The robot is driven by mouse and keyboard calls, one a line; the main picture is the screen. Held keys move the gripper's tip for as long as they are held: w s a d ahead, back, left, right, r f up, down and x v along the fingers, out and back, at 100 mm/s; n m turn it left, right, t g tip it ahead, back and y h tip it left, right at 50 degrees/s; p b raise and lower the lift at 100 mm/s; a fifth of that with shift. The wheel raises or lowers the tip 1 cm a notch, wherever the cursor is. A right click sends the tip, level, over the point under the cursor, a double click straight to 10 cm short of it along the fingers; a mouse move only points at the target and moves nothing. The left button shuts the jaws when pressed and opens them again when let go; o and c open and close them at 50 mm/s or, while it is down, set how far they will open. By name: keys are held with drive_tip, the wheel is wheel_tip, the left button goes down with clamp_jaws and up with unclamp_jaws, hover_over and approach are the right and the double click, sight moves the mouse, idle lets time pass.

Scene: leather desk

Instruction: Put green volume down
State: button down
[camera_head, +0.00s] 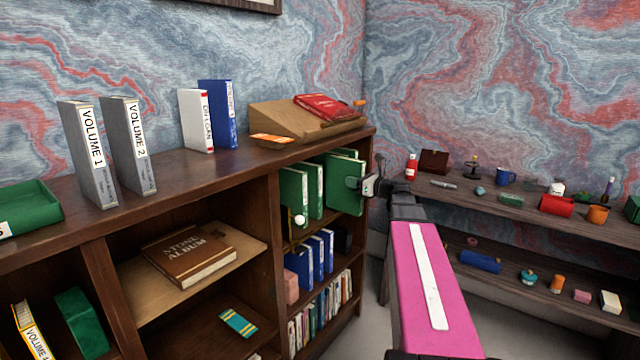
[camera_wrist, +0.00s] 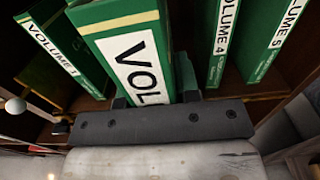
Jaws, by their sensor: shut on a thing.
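A green volume (camera_head: 345,190) with a white spine label is held by my gripper (camera_head: 366,186) at the right end of the bookcase's upper compartment. In the wrist view the same green volume (camera_wrist: 130,50) stands between the fingers, tilted in the picture, its label showing "VOL" with the number hidden. Other green volumes stand near it: VOLUME 1 (camera_wrist: 55,50) to the left, VOLUME 4 (camera_wrist: 223,40) and VOLUME 5 (camera_wrist: 275,40) to the right, with a gap between the held one and VOLUME 4. I cannot tell whether the held volume touches the shelf.
The wooden bookcase (camera_head: 190,160) carries grey volumes (camera_head: 125,145) and a sloped stand (camera_head: 300,120) on top. Blue volumes (camera_head: 310,255) sit below the green ones. A round white knob (camera_head: 299,221) is near the compartment's front. A desk (camera_head: 540,215) with small items stands right.

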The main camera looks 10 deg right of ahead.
sight(333, 175)
drive_tip(key=x, duration=0.9)
drive_tip(key=w+a, duration=0.1)
drive_tip(key=w+a+f, duration=0.1)
drive_tip(key=shift+w+a+f, duration=0.2)
drive_tip(key=shift+a+f, duration=0.05)
drive_tip(key=shift+f, duration=0.1)
drive_tip(key=c, duration=0.8)
unclamp_jaws()
drive_tip(key=shift+c, duration=0.2)
